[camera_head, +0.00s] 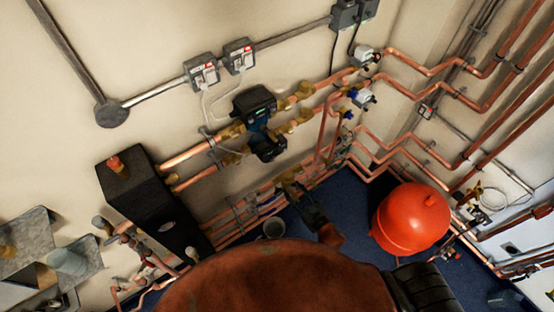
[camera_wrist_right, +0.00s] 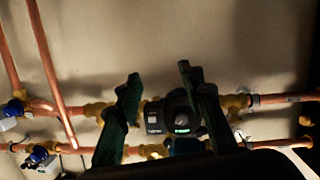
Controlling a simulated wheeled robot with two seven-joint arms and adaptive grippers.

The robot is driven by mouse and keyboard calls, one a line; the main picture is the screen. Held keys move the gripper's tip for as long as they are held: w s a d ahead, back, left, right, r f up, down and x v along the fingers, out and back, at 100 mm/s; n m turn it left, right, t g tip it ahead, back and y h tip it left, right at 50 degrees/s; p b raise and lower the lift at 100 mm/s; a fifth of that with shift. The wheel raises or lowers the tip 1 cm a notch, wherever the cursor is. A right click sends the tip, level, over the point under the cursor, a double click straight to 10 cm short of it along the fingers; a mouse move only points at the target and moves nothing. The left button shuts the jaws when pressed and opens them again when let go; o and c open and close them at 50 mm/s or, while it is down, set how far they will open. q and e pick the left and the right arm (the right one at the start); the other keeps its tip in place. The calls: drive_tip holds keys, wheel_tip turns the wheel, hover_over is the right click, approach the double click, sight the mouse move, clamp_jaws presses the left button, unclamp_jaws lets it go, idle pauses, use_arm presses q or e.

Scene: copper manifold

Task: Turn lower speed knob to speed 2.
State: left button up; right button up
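Two dark pumps sit on copper pipes on the wall in the head view: the upper pump (camera_head: 254,101) and the lower pump (camera_head: 268,146), with a teal body between them. My right gripper (camera_head: 298,188) is below and to the right of the lower pump, seen small. In the right wrist view its two dark green fingers (camera_wrist_right: 160,92) stand wide apart, with nothing held. A black pump head (camera_wrist_right: 181,116) with a small green light shows between and beyond them. I cannot clearly make out the speed knob or its setting. My left gripper is not in view.
Copper pipes with brass fittings (camera_head: 303,90) run along the wall around the pumps. A black box (camera_head: 150,200) stands at left. A red tank (camera_head: 410,220) and a grey bucket (camera_head: 274,228) are on the blue floor. Blue-handled valves (camera_head: 356,92) are at right.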

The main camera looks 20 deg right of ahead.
drive_tip(key=n+t+y, duration=0.1)
drive_tip(key=t+y, duration=0.1)
approach(274, 160)
drive_tip(key=p+x, duration=0.1)
drive_tip(key=x, duration=0.6)
drive_tip(key=shift+w+a+r, duration=0.1)
drive_tip(key=shift+w+r, duration=0.05)
drive_tip(key=shift+w+a, duration=0.2)
drive_tip(key=shift+w, duration=0.25)
clamp_jaws()
